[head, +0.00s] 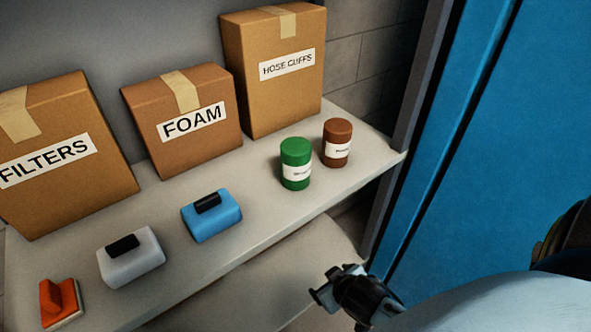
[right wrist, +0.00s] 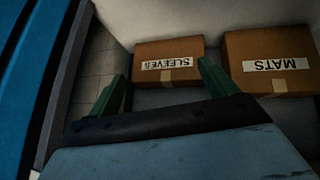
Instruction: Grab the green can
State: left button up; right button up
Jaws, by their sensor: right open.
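The green can (head: 296,163) with a white label stands upright on the shelf, towards its right end. My right gripper (head: 325,285) is in front of and below the shelf edge in the head view, apart from the can. In the right wrist view its two green fingers (right wrist: 163,90) are spread with nothing between them; the can does not show there. My left gripper is in neither view.
A brown can (head: 337,143) stands just right of the green one. Boxes labelled FILTERS (head: 66,150), FOAM (head: 183,118) and HOSE CUFFS (head: 272,70) stand behind. SLEEVES (right wrist: 169,63) and MATS (right wrist: 270,62) boxes show in the wrist view.

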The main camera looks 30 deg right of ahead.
jog(key=w+r+m+t+h+p, duration=0.1)
jog(key=w+r+t, duration=0.1)
jog(key=r, duration=0.9)
jog(key=w+r+m+t+p, duration=0.1)
jog(key=r+t, duration=0.2)
jog(key=r, duration=0.9)
jog(key=t+b, duration=0.1)
jog(key=t, duration=0.3)
send_near(306, 155)
jog(key=x, duration=0.2)
jog(key=shift+y, duration=0.4)
jog(key=b+x, duration=0.4)
jog(key=x, duration=0.1)
jog(key=shift+d+f, duration=0.1)
jog(key=shift+d, duration=0.1)
jog(key=shift+x, duration=1.1)
jog(key=shift+a+x, duration=0.2)
jog(key=shift+x, duration=1.25)
jog(key=shift+a+x, duration=0.15)
jog(key=shift+x, duration=1.35)
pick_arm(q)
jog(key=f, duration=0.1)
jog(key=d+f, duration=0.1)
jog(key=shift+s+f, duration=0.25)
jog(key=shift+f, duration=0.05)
pick_arm(e)
jog(key=shift+c, duration=0.4)
jog(key=c, duration=1.2)
